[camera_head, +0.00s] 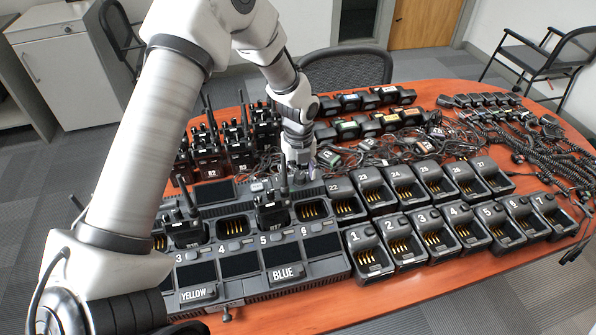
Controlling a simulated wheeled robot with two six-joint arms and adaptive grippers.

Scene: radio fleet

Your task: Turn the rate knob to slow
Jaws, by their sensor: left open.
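My left gripper (301,172) points down at the back edge of the multi-bay radio charger (330,265), near the middle of the table. Its fingers are small in view; it is open, and I see nothing held. I cannot make out the rate knob or its markings; the gripper and the clutter around it may hide it. The charger has numbered bays and YELLOW (198,294) and BLUE (287,273) labels. A radio (271,210) stands upright in one bay, just in front of the gripper. My right gripper is not in view.
Single chargers (432,241) stand in two rows to the right. Upright radios (208,160) crowd the back left, close to my left arm. Tangled cables and small devices (345,154) lie behind the gripper. Bare table (440,285) shows along the front right.

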